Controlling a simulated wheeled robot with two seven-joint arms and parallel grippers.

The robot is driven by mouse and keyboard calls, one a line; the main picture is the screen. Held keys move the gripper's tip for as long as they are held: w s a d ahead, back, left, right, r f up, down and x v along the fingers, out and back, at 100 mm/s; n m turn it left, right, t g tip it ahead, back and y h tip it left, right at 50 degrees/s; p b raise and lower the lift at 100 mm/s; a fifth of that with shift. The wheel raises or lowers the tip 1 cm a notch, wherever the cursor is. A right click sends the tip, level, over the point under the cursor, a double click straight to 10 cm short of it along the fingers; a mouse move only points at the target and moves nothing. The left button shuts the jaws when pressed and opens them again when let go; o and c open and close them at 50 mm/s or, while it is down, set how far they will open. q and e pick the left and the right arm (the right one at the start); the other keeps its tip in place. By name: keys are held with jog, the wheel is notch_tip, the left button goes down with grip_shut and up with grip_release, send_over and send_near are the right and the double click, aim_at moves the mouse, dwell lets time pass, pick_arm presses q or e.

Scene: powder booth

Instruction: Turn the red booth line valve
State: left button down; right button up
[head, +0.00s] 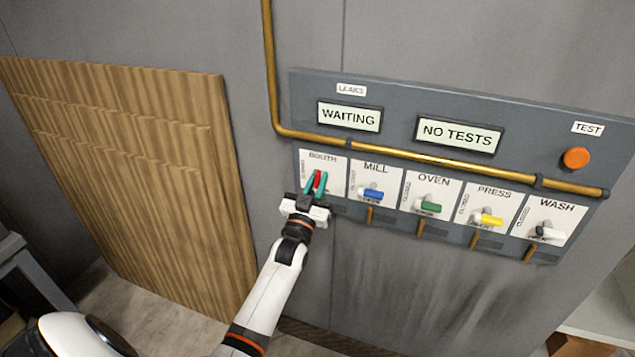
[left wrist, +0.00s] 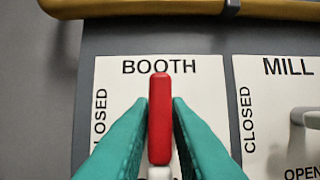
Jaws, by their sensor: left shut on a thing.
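The red booth valve handle (head: 317,180) is on the leftmost plate of the wall panel, under the label BOOTH. In the left wrist view the red handle (left wrist: 160,118) stands upright, its long side vertical, with CLOSED printed to its left. My left gripper (head: 316,184) is at the handle, its teal fingers on both sides. In the left wrist view the left gripper's fingers (left wrist: 160,125) are shut on the handle. The lower part of the booth plate (left wrist: 110,80) is hidden by the fingers. My right gripper is not in view.
Blue (head: 373,194), green (head: 430,207), yellow (head: 489,219) and white (head: 549,232) handles lie to the right, lying roughly sideways. A brass pipe (head: 400,152) runs above them. Displays read WAITING (head: 349,117) and NO TESTS (head: 459,133). An orange button (head: 576,158) is at the right.

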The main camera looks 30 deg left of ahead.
pick_arm(q)
jog(key=shift+f+n, duration=0.1)
jog(key=shift+n, duration=0.2)
jog(key=c, duration=1.5)
grip_release()
jog(key=shift+b+v, duration=1.3)
jog(key=shift+v, duration=4.7)
jog(key=shift+d, duration=0.1)
